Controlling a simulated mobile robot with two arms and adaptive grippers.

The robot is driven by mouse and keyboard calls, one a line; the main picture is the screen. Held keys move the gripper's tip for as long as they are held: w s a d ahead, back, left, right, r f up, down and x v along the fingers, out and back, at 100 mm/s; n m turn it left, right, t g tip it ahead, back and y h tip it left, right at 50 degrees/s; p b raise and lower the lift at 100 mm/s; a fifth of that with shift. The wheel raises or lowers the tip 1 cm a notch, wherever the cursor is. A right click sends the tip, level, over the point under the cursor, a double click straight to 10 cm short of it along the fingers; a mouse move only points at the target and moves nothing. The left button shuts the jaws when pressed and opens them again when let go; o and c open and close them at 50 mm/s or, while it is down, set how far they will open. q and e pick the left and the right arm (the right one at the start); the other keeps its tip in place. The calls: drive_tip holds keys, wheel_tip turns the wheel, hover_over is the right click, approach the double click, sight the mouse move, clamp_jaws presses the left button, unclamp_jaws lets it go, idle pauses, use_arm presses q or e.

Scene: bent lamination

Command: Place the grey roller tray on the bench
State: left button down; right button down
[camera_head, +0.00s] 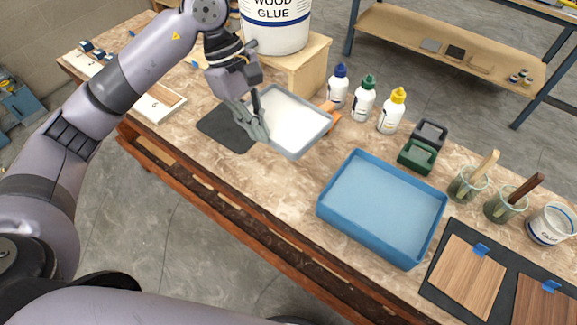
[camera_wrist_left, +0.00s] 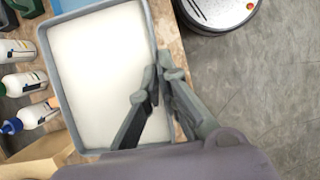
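The grey roller tray (camera_head: 298,128) holds white liquid and is over the left-middle part of the bench (camera_head: 277,178). My left gripper (camera_head: 262,132) is shut on the tray's near left rim. In the left wrist view the tray (camera_wrist_left: 62,112) fills the left half, and the fingers (camera_wrist_left: 158,82) pinch its long edge. I cannot tell whether the tray touches the bench or hangs just above it. My right gripper is not in view.
A dark mat (camera_head: 228,130) lies beside the tray. A glue bucket (camera_head: 274,28) stands on a wooden block (camera_head: 298,68) behind. Several bottles (camera_head: 363,98) stand right of the tray. A blue tray (camera_head: 382,205) sits further right, with brush jars (camera_head: 468,186) beyond it.

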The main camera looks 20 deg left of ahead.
use_arm(q)
drive_tip(key=shift+w+r+n, duration=0.1)
drive_tip(key=shift+w+n, duration=0.05)
drive_tip(key=shift+n, duration=0.15)
drive_tip(key=shift+a+f, duration=0.1)
drive_tip(key=shift+f, duration=0.2)
wheel_tip(320, 180, down, 14)
drive_tip(key=p, duration=0.3)
drive_tip(key=shift+w+f, duration=0.1)
drive_tip(key=shift+f, duration=0.1)
wheel_tip(320, 180, down, 5)
drive_tip(key=shift+r+p, duration=0.2)
drive_tip(key=shift+p, duration=0.4)
drive_tip(key=shift+f, duration=0.1)
drive_tip(key=shift+f, duration=0.1)
drive_tip(key=c, duration=1.8)
unclamp_jaws()
